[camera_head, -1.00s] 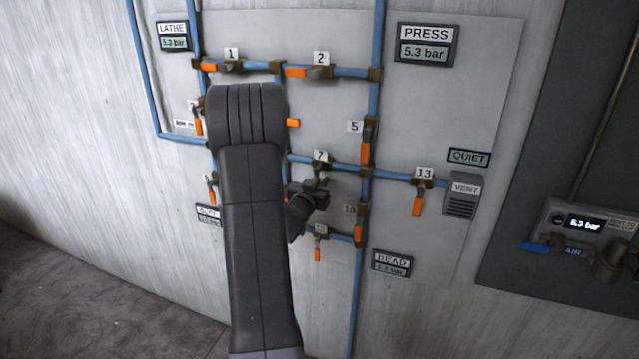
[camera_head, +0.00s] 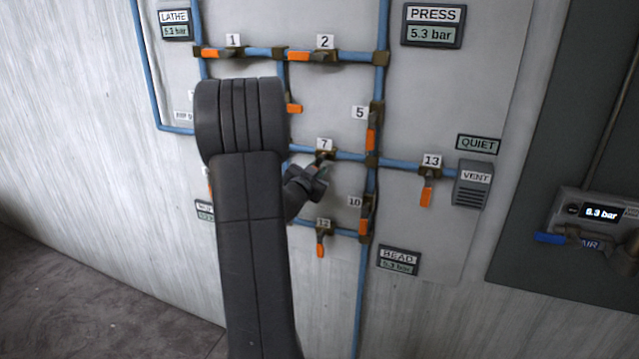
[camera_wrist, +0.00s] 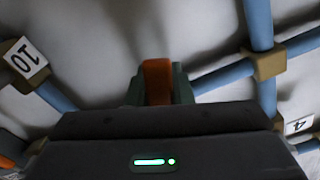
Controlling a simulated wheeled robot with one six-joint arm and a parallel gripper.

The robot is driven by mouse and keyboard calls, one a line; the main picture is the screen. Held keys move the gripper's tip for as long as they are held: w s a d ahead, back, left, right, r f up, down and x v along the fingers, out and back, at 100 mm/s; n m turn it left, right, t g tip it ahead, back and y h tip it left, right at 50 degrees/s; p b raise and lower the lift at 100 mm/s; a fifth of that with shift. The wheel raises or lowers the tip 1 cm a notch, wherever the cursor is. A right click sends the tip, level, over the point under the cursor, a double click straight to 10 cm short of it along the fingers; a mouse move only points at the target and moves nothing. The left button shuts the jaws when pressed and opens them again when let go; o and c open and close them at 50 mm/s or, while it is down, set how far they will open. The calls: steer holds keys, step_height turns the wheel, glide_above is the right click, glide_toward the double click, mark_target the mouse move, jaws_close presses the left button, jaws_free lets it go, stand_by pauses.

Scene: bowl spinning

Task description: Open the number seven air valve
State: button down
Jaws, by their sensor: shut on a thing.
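The number seven valve (camera_head: 326,156) sits on a blue pipe in the middle of the panel, under its white "7" label (camera_head: 325,144). My gripper (camera_head: 321,166) reaches it from below left, and its dark body hides the valve's lever in the head view. In the wrist view, an orange lever (camera_wrist: 158,80) stands between the two grey-green fingers of my gripper (camera_wrist: 158,92), which is shut on it. The lever's exact angle to the pipe cannot be told from the head view.
Valve 5 (camera_head: 371,139) and valve 10 (camera_head: 364,222) are close on the right, valve 12 (camera_head: 320,243) below, valve 13 (camera_head: 426,190) farther right. The PRESS gauge (camera_head: 431,33) reads 5.3 bar. My arm covers the panel's left middle.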

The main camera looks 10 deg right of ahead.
steer(key=shift+w+a+r+m+b, duration=0.15)
steer(key=shift+a+m+b, duration=0.05)
steer(key=shift+m+b, duration=0.45)
steer(key=shift+w+a+r+m+b, duration=0.1)
steer(key=shift+a+m+b, duration=0.1)
steer(key=shift+m+b, duration=0.4)
steer(key=shift+m, duration=0.25)
steer(key=c, duration=1.3)
jaws_free()
steer(key=shift+r, duration=0.1)
steer(key=shift+p, duration=0.5)
